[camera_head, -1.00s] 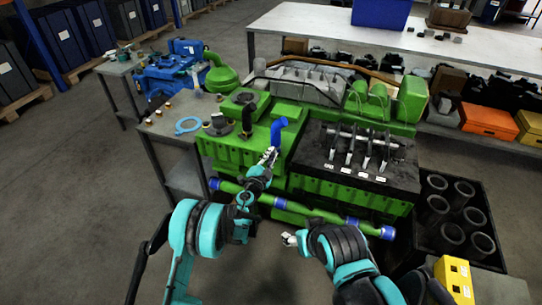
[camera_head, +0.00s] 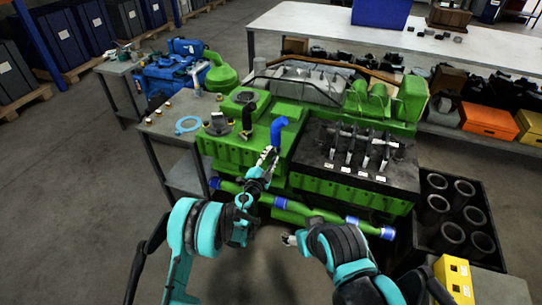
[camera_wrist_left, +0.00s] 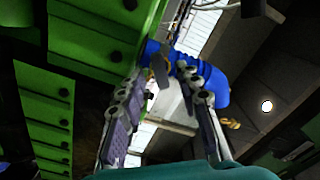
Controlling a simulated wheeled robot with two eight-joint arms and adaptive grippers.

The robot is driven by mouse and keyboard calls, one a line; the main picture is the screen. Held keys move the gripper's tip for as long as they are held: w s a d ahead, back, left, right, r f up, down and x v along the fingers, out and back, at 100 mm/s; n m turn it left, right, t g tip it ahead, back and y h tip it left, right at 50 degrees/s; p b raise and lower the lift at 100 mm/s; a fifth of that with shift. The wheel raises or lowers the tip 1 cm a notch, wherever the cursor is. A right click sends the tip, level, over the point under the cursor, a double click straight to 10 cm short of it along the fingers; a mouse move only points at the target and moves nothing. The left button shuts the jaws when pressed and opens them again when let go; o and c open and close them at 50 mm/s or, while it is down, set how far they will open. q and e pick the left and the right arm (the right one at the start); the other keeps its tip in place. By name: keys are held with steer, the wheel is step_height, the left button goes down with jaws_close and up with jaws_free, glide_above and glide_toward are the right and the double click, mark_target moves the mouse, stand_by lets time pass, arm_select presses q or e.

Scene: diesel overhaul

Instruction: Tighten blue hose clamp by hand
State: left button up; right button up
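The blue hose (camera_head: 278,131) stands bent upward on the green engine's near side. In the left wrist view, the blue hose (camera_wrist_left: 216,87) shows just beyond and partly behind the right finger. My left gripper (camera_head: 267,156) is just below and in front of the hose in the head view. In the left wrist view, its two fingers (camera_wrist_left: 163,76) are apart with no object clearly held. A small brass-coloured part (camera_wrist_left: 230,124) shows beside the right finger; I cannot tell whether it belongs to the clamp. My right gripper (camera_head: 290,239) is low in front of the engine, its fingers too small to judge.
The green engine (camera_head: 235,151) fills the middle. A green pipe with blue ends (camera_head: 300,208) crosses its front. A black crate (camera_head: 418,222) of cylinders stands at right. Floor at left is clear.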

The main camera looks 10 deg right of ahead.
arm_select(q)
steer(key=v, duration=0.6)
steer(key=shift+s+a, duration=0.2)
